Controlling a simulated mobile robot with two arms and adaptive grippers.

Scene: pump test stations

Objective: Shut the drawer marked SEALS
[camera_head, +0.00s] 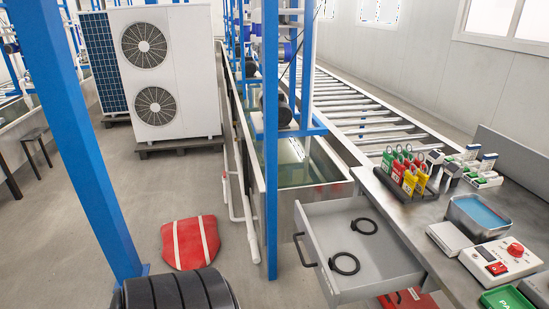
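A grey drawer (335,293) stands pulled out from the left side of the metal bench (424,213). Its front panel, with a dark bar handle (300,250), faces left. Two black rings lie inside: one (345,264) near the front and one (364,226) further back. The outer face of the front panel is turned away, so I cannot read any SEALS marking. Neither of my grippers is in view.
On the bench are a rack of coloured tags (404,178), a blue-lined tray (478,216) and a control box (498,258). A blue post (270,150) stands just beyond the drawer.

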